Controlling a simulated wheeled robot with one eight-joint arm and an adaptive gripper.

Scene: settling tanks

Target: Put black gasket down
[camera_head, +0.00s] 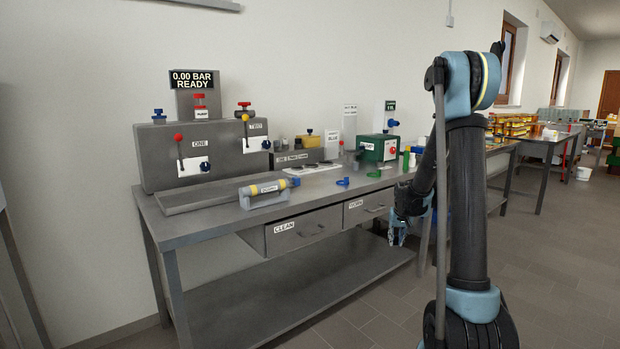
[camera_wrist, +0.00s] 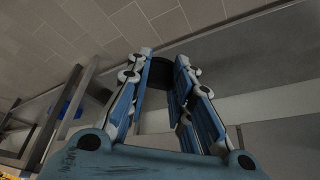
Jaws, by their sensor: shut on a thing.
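My gripper (camera_head: 398,232) hangs fingers down in front of the grey workbench (camera_head: 190,228), below its top and just right of the drawer labelled WORN (camera_head: 368,205). In the wrist view my gripper (camera_wrist: 158,68) has its blue fingers closed on a black gasket (camera_wrist: 160,74), held near the fingertips. The gasket looks dark and its outline is partly hidden by the fingers. In the head view I cannot make the gasket out. A drawer labelled CLEAN (camera_head: 290,231) sits left of the WORN one.
On the bench are a grey test unit (camera_head: 160,152) with red and blue knobs, a yellow-grey cylinder (camera_head: 265,190) in a cradle, a green box (camera_head: 377,149), and blue rings (camera_head: 343,182). A lower shelf (camera_head: 290,275) is bare. Open floor lies in front.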

